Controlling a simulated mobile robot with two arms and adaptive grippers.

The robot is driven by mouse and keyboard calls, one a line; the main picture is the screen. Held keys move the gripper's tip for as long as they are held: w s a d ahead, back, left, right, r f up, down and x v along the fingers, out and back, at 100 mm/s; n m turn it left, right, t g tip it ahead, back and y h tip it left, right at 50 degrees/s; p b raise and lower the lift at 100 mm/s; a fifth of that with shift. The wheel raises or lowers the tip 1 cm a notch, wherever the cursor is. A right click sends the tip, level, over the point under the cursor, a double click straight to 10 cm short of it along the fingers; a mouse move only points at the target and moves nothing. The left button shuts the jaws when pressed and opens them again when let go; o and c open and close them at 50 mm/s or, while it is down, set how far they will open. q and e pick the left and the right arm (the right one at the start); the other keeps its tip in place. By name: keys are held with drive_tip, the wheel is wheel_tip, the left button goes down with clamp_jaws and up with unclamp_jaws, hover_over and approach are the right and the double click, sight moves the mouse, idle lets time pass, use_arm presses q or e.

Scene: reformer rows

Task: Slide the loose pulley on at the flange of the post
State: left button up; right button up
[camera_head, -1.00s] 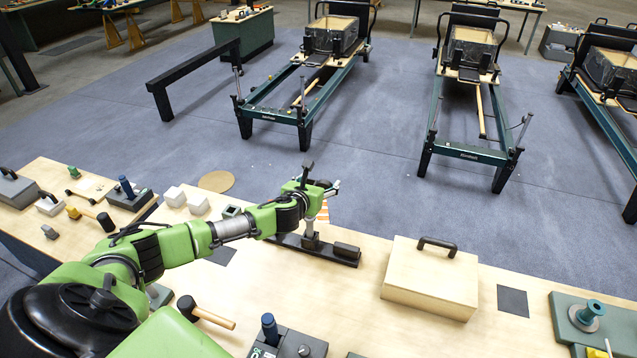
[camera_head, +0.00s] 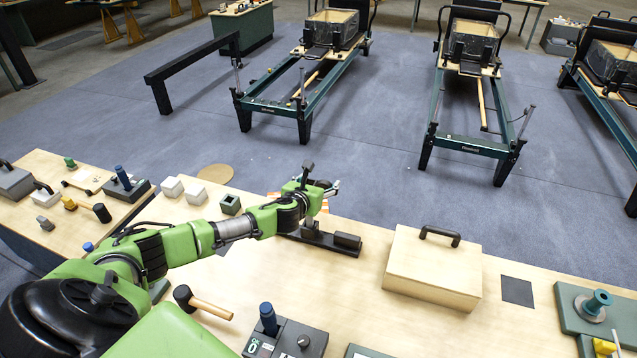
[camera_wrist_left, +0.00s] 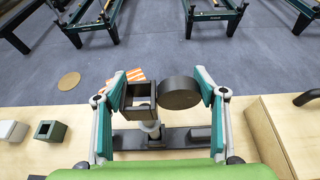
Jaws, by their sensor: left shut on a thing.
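My left gripper (camera_wrist_left: 165,103) is shut with a dark pulley piece between its teal-and-grey fingers. The piece has a round dark disc (camera_wrist_left: 180,92) beside the right finger and an open square sleeve beside the left finger. In the head view the left gripper (camera_head: 318,187) is over the dark bar-shaped base (camera_head: 325,240) on the bench, largely hiding the post. In the left wrist view the pale post (camera_wrist_left: 151,129) shows just under the sleeve, above its base. I cannot tell whether post and sleeve touch. My right gripper is not in view.
A wooden box (camera_head: 434,268) with a black handle stands right of the base. A dark green open block (camera_head: 230,203) and small white boxes lie left. A mallet (camera_head: 205,303) and a grey device with a blue knob (camera_head: 285,338) are nearer. The bench between is mostly clear.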

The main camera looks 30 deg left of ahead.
use_arm(q)
drive_tip(key=shift+p, duration=0.6)
idle(1.2)
drive_tip(key=shift+f+b, duration=2.25)
drive_tip(key=shift+f, duration=0.6)
drive_tip(key=o, duration=1.3)
drive_tip(key=shift+c, duration=0.2)
drive_tip(key=shift+r, duration=0.1)
drive_tip(key=v, duration=1.2)
drive_tip(key=shift+d, duration=0.15)
